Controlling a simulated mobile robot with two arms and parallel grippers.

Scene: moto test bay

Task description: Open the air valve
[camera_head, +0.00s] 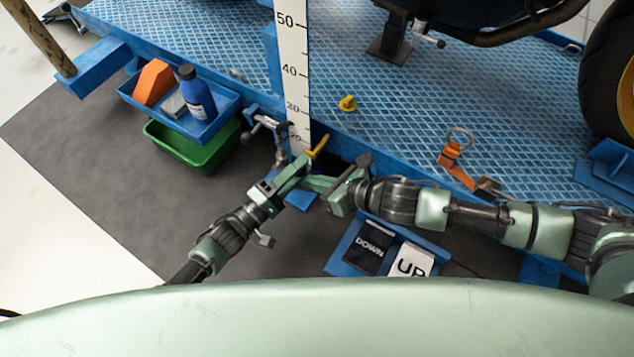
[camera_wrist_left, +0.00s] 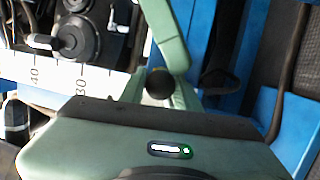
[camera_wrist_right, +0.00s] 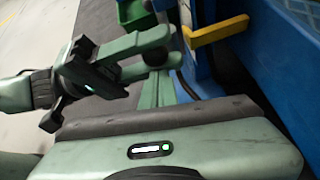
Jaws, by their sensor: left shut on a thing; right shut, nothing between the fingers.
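The yellow valve lever (camera_head: 318,146) sticks out at the platform's front edge, just right of the foot of the white scale. It also shows in the right wrist view (camera_wrist_right: 217,31), slanting from a blue bracket. My right gripper (camera_head: 318,184) is shut and empty, close below and to the right of the left one. The lever is not clearly visible in the left wrist view.
A blue tray (camera_head: 226,107) with an orange block and a bottle (camera_head: 197,95) stands left, above a green bin (camera_head: 177,145). The tall scale (camera_head: 293,72) stands close behind the grippers. DOWN and UP pedals (camera_head: 370,248) lie below my right arm. An orange clamp (camera_head: 452,152) stands right.

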